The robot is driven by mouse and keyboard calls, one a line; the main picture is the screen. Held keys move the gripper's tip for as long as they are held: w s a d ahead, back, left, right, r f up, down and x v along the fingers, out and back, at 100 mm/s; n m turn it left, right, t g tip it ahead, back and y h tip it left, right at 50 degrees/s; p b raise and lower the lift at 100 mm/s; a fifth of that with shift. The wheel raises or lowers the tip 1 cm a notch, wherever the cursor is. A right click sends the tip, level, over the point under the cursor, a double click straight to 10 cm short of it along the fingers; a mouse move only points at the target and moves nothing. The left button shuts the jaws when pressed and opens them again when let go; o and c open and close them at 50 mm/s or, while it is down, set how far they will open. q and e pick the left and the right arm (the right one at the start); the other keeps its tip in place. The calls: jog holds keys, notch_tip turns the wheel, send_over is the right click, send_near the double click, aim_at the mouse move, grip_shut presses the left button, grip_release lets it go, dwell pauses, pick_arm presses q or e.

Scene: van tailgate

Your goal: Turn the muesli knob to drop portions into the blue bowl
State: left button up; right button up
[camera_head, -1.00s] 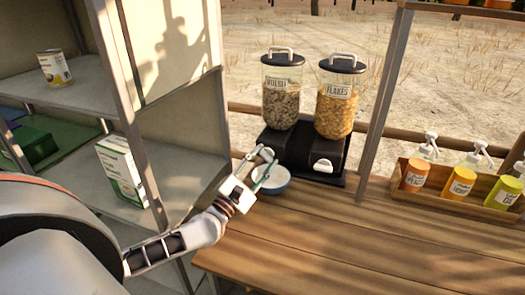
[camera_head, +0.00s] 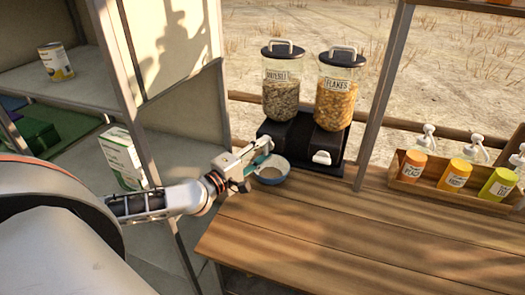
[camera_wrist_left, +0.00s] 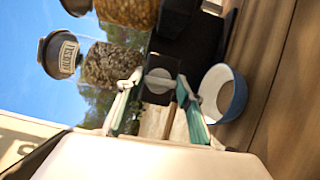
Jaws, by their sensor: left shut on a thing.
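The muesli dispenser (camera_head: 281,95) stands on the left of a black base (camera_head: 300,145); its clear jar holds brown muesli. It also shows in the left wrist view (camera_wrist_left: 112,65). My left gripper (camera_head: 264,149) is at the base's front below this jar, shut on the grey muesli knob (camera_wrist_left: 158,80), which sits between the fingertips in the left wrist view. The gripper hides this knob in the head view. The blue bowl (camera_head: 271,180) sits upright on the table by the gripper, its inside brownish; it also shows in the left wrist view (camera_wrist_left: 236,98).
The flakes dispenser (camera_head: 335,100) stands to the right, with its own pale knob (camera_head: 321,157). A wooden caddy (camera_head: 440,195) of coloured bottles is at the right. A metal shelf (camera_head: 90,180) stands at the left. The front of the wooden table (camera_head: 330,235) is clear.

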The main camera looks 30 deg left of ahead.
pick_arm(q)
jog(key=shift+m, duration=0.3)
jog(key=o, duration=1.1)
jog(key=shift+s+a, duration=0.3)
jog(key=shift+s, duration=1.7)
jog(key=shift+s+a, duration=0.3)
jog(key=shift+s, duration=1.65)
jog(key=shift+s+a, duration=0.3)
jog(key=shift+s, duration=1.7)
